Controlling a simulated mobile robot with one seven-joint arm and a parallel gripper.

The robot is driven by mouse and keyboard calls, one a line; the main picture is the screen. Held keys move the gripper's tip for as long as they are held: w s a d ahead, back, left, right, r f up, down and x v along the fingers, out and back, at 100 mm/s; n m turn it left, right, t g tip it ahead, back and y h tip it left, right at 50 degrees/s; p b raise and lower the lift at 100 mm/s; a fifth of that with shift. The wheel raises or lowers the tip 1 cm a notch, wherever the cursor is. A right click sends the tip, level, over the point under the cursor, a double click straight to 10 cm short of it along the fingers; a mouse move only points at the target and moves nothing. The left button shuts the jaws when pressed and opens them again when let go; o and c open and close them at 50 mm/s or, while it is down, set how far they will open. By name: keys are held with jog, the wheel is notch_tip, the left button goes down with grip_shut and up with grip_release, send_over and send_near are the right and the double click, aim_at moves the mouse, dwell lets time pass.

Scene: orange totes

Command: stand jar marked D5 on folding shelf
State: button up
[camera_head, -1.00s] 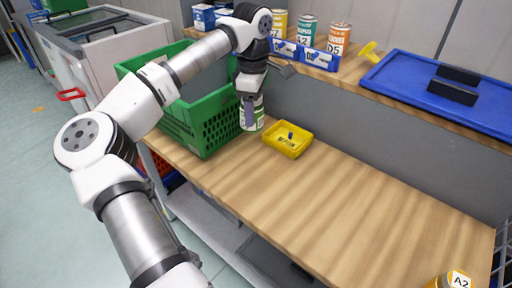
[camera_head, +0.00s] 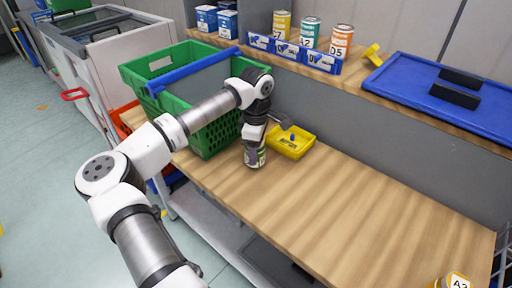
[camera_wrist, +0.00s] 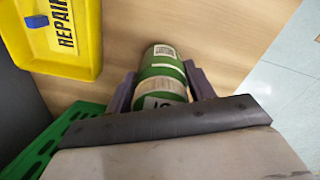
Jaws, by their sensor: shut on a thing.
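My gripper (camera_head: 255,143) is shut on a green and white jar (camera_head: 256,161) low over the workbench, in front of the yellow tray. In the wrist view the jar (camera_wrist: 162,70) lies between both fingers of my gripper (camera_wrist: 160,76); its mark is partly hidden and I cannot read it. I cannot tell whether its base touches the bench. An orange and white jar marked D5 (camera_head: 341,42) stands upright on the raised wooden shelf (camera_head: 362,86) at the back, right of a teal jar marked A2 (camera_head: 310,32). I cannot tell whether this is the folding shelf.
A yellow tray (camera_head: 305,151) sits behind the held jar. A green crate (camera_head: 208,139) stands to its left. Blue bins (camera_head: 290,52) front the shelf jars, and a blue lid (camera_head: 415,108) lies to their right. Another jar (camera_head: 455,281) is at the near right. The bench middle is clear.

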jog(key=shift+f, duration=0.15)
jog(key=o, duration=1.2)
